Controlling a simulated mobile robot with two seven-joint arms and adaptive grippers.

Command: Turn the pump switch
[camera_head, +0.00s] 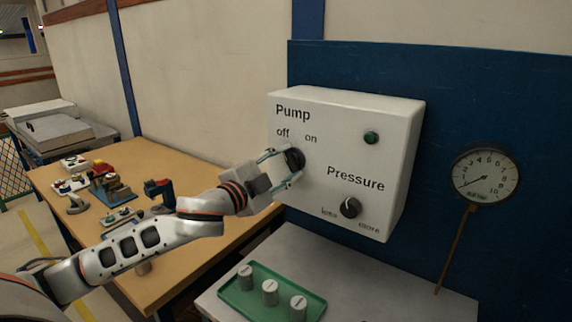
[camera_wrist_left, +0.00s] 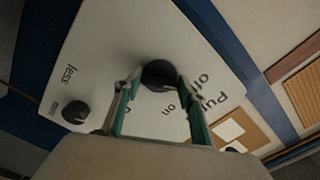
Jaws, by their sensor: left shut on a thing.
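The white control box (camera_head: 390,130) is mounted on a blue panel. Its black pump switch (camera_head: 294,159) is the upper left knob, below the "off" and "on" labels. My left gripper (camera_head: 285,166) reaches it from the left and is shut on the switch, one finger above and one below. In the left wrist view the switch (camera_wrist_left: 159,74) sits between the two fingertips (camera_wrist_left: 158,85) of the gripper. The fingers hide part of the switch, and I cannot tell exactly where it points. My right gripper is not in view.
The pressure knob (camera_head: 350,207) is below right on the box, with a dark green lamp (camera_head: 371,138) above. A round gauge (camera_head: 486,174) is at the right. A green tray (camera_head: 257,306) holds white cylinders below. A wooden table (camera_head: 160,167) with several tools is at the left.

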